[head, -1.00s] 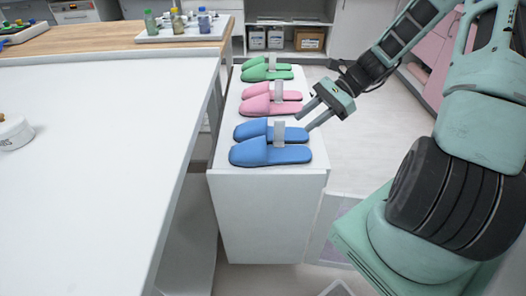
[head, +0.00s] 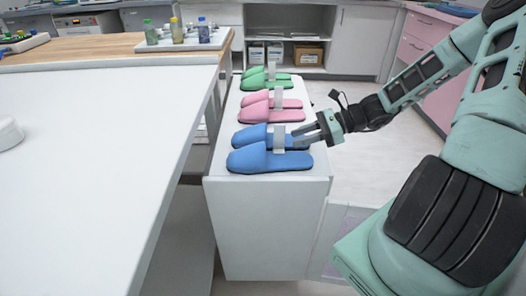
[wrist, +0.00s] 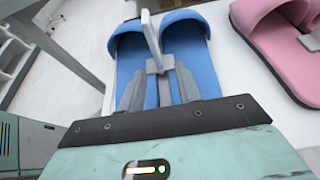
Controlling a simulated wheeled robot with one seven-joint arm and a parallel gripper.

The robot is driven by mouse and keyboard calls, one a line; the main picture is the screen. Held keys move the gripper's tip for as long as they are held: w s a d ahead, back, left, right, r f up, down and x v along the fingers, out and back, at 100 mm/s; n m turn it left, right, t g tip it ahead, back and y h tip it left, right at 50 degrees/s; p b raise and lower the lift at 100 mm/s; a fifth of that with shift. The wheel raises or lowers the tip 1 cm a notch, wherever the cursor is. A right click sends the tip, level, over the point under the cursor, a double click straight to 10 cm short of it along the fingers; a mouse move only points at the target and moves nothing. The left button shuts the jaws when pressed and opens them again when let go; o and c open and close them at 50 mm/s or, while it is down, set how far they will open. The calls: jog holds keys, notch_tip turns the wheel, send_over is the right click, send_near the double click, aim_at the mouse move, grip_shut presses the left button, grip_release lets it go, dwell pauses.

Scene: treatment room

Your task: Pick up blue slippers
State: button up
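The pair of blue slippers (head: 262,157) lies side by side on the near end of a white cabinet top, with a pale upright clip (head: 279,138) between them. In the wrist view the blue slippers (wrist: 126,52) are straight ahead, and the clip (wrist: 149,32) stands between them. My gripper (head: 300,136) reaches in from the right, low over the slippers, its fingertips close to the clip. In the wrist view its two fingers (wrist: 159,84) are apart, one on each side of the clip's line. Whether they touch the clip I cannot tell.
Pink slippers (head: 270,113) and green slippers (head: 264,85), each pair with a clip, lie farther back on the white cabinet (head: 262,215). A long white table (head: 100,150) stands to the left. A tray with bottles (head: 180,40) is at the back. Floor is clear to the right.

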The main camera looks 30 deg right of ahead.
aim_at(279, 148)
jog(key=b+x, duration=0.1)
jog(key=x, duration=0.5)
jog(key=shift+w+a+r+b, duration=0.1)
jog(key=shift+a+r+b, duration=0.05)
jog(key=shift+a+b, duration=0.2)
grip_shut()
